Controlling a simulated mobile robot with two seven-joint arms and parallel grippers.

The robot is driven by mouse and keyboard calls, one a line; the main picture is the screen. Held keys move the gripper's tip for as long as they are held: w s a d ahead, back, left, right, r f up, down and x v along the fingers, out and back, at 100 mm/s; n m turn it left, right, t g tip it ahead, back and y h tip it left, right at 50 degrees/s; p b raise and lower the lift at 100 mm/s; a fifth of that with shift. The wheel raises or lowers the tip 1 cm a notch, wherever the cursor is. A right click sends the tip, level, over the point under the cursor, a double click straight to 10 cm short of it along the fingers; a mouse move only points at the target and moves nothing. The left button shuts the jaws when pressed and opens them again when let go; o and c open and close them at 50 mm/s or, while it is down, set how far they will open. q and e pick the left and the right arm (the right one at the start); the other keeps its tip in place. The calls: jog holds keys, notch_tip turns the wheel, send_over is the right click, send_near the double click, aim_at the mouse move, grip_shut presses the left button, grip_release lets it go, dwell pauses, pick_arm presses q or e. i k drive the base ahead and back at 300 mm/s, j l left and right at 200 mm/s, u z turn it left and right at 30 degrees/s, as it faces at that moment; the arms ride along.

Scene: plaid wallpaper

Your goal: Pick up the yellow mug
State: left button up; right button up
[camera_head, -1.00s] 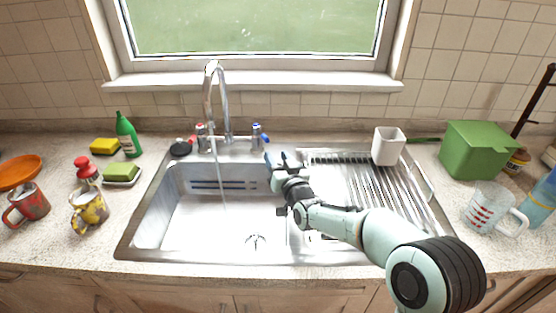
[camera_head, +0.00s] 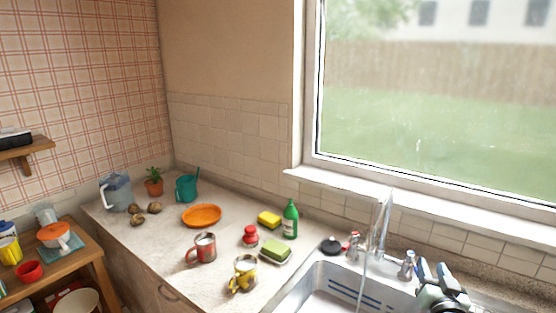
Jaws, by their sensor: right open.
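The yellow mug (camera_head: 244,273) stands upright on the counter, near its front edge and just left of the sink. Its surface is patterned and its handle points to the lower left. My right gripper (camera_head: 432,270) shows at the lower right, over the sink near the taps. Its fingers are apart and nothing is between them. It is well to the right of the mug, with the sink's left part and the tap between them. My left gripper is not in view.
An orange plate (camera_head: 201,215) lies behind. Water runs from the faucet (camera_head: 380,225) into the sink.

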aim_at(246, 265)
jog(key=k+j, duration=0.7)
jog(key=j, duration=0.1)
